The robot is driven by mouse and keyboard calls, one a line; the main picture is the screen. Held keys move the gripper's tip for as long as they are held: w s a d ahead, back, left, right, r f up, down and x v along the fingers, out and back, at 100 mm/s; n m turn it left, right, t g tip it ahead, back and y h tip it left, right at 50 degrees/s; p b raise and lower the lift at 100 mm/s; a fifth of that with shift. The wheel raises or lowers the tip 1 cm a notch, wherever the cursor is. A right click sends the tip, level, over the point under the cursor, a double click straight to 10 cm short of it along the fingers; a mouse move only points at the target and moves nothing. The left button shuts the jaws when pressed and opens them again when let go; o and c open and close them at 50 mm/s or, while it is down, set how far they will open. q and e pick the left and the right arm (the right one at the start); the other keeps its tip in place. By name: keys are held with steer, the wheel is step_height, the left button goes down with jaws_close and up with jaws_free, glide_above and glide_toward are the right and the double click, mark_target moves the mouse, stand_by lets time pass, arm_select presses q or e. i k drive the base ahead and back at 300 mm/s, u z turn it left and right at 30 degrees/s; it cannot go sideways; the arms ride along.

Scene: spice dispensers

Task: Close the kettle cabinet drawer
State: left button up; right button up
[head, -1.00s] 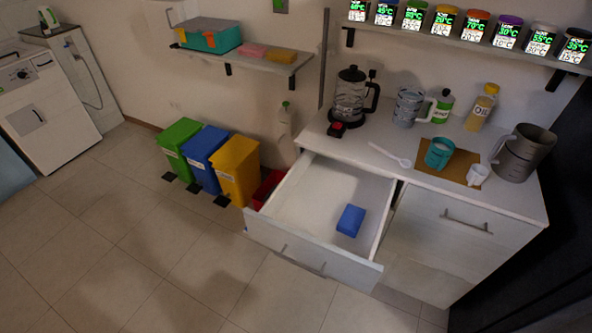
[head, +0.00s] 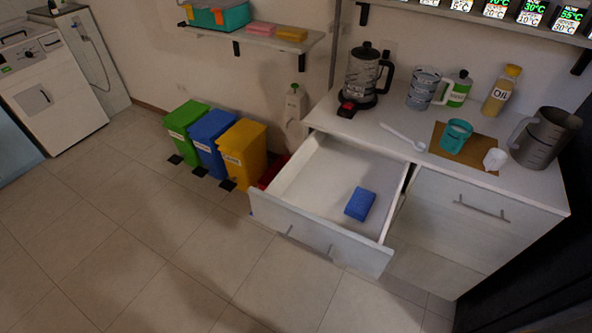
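The kettle cabinet drawer (head: 318,241) is pulled well out of the white cabinet (head: 462,222). Its front panel faces the lower left and has slim grey handles. A blue sponge-like block (head: 360,204) lies inside on the drawer floor. The kettle (head: 364,75), with a black lid and handle, stands on the counter top behind the drawer. Neither of my grippers shows in the head view.
Green (head: 184,130), blue (head: 212,142) and yellow (head: 243,155) bins stand left of the drawer, with a red container (head: 270,172) close to its side. The counter holds a teal mug (head: 456,136) and grey pitcher (head: 544,138). The tiled floor (head: 150,250) in front is clear.

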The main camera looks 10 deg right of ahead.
mark_target(306, 202)
steer(key=z, duration=1.6)
steer(key=k, duration=1.05)
steer(key=u, duration=1.45)
